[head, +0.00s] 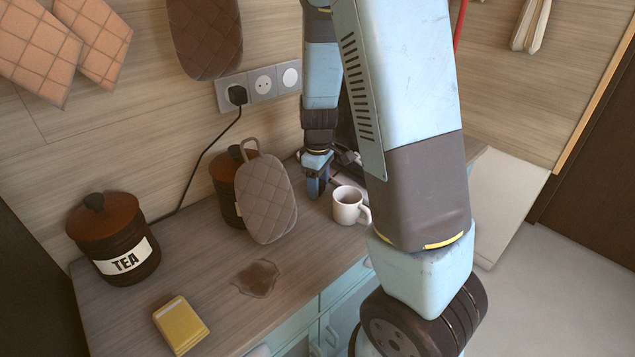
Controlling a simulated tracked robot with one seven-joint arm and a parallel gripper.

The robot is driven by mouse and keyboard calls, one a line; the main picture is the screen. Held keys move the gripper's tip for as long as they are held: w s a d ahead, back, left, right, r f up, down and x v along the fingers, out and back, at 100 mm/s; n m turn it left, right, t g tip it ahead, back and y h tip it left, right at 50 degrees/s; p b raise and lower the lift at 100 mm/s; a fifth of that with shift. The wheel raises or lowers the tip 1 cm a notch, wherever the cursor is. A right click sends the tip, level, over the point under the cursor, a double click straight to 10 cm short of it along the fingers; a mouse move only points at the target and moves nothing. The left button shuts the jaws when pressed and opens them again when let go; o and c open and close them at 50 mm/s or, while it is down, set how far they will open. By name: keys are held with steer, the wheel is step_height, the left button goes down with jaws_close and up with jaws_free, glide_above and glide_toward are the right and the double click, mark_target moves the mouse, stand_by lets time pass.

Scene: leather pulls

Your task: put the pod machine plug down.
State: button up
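A black plug (238,95) sits in the left socket of the wall strip. Its dark cord (197,160) runs down the wall behind the tea canister; I cannot tell what it feeds. My gripper (317,188) points down over the worktop, between the quilted brown pad and the white mug. Its fingers are small and dark here, and I cannot tell whether they are open or shut.
The white mug (347,206) stands close to my gripper. A tea canister (113,240), a second canister (226,185), the quilted pad (266,200) and a yellow box (181,325) are on the worktop (215,270). A brown spill (257,278) lies at its front. My arm hides the right side.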

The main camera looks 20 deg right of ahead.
steer(key=shift+o, duration=1.3)
step_height(320, 180, up, 12)
steer(key=s+r+m+t, duration=0.2)
steer(key=s+r+m, duration=0.2)
steer(key=s+r, duration=0.3)
steer(key=s+r+m+t, duration=0.3)
steer(key=s+r+m, duration=0.2)
steer(key=s, duration=0.9)
step_height(320, 180, up, 3)
steer(key=shift+r+t, duration=0.1)
steer(key=shift+t, duration=0.2)
